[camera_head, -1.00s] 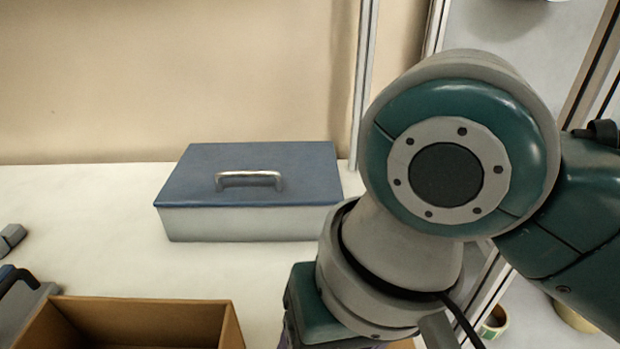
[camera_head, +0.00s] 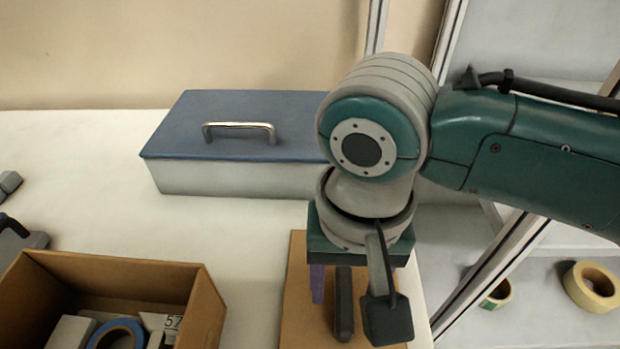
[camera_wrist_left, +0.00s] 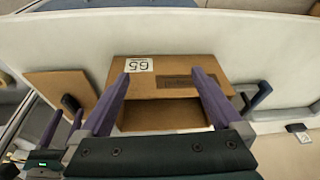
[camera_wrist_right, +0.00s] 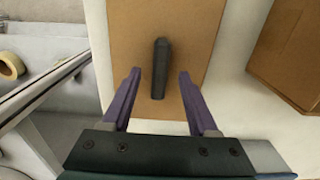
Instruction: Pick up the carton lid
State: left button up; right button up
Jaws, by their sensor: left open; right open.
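The carton lid (camera_head: 296,305) is a flat brown board with a dark upright handle (camera_head: 343,305). It lies on the table right of the open carton (camera_head: 205,310). My right gripper (camera_wrist_right: 159,74) is open above the lid, pointing down. In the right wrist view its purple fingers appear on either side of the handle (camera_wrist_right: 160,68), not visibly touching it. The lid also shows in the left wrist view (camera_wrist_left: 55,84). My left gripper (camera_wrist_left: 160,76) is open and empty, with the carton (camera_wrist_left: 170,88) beyond its fingers; it is outside the head view.
A blue-lidded box (camera_head: 230,180) with a metal handle stands behind the carton. The carton holds a blue tape roll (camera_head: 118,334) and other items. Tape rolls (camera_head: 592,286) lie beyond a metal frame post (camera_head: 490,275) on the right.

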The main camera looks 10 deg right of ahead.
jog(key=shift+f, duration=0.6)
grip_shut()
